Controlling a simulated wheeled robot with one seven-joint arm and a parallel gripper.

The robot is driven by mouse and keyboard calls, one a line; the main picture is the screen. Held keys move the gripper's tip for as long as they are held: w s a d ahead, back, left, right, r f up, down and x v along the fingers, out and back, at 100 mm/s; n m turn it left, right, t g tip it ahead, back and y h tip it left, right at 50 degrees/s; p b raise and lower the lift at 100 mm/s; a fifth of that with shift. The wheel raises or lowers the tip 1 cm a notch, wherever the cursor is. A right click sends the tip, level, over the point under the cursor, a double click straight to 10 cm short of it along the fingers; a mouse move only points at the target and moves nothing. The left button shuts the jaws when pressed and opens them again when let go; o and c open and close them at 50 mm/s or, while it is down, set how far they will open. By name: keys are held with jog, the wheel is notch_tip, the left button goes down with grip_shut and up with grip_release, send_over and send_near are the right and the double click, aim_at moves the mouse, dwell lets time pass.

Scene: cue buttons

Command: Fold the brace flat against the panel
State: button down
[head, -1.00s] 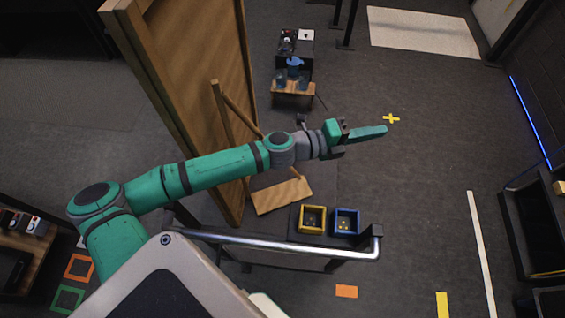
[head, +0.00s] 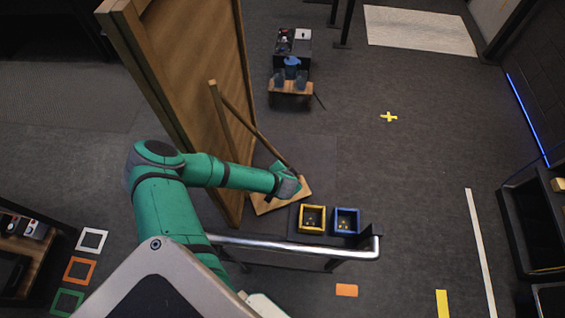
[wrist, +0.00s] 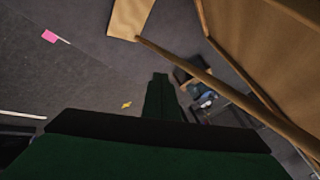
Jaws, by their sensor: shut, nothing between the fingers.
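A tall wooden panel (head: 190,75) stands upright at the left of centre in the head view. The brace (head: 248,123) is a thin wooden rod slanting out from the panel, down toward a flat wooden board (head: 265,202) on the floor. In the wrist view the brace (wrist: 215,85) crosses diagonally in front of the panel (wrist: 265,45), and the board (wrist: 130,18) is at the top. My gripper (wrist: 160,78) is shut and empty, to the left of and below the brace in the wrist view. In the head view my arm hides its fingers near the brace's lower end; contact cannot be told.
A yellow bin (head: 312,219) and a blue bin (head: 346,221) sit just right of the board, behind a metal rail (head: 300,245). A small wooden table (head: 291,88) with blue vessels stands farther back. The floor to the right, around a yellow cross (head: 389,117), is clear.

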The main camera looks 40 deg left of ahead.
send_near(283, 161)
notch_tip(283, 161, down, 3)
jog(key=d, duration=0.3)
jog(key=shift+w+a+f, duration=0.15)
jog(key=shift+w+a, duration=0.25)
jog(key=shift+a, duration=0.35)
jog(key=shift+w+a+f, duration=0.15)
jog(key=shift+w+a, duration=0.3)
jog(key=shift+a, duration=0.25)
jog(key=shift+w+a+f, duration=0.15)
jog(key=shift+w+a, duration=0.25)
jog(key=shift+a, duration=0.35)
jog(key=shift+a, duration=0.1)
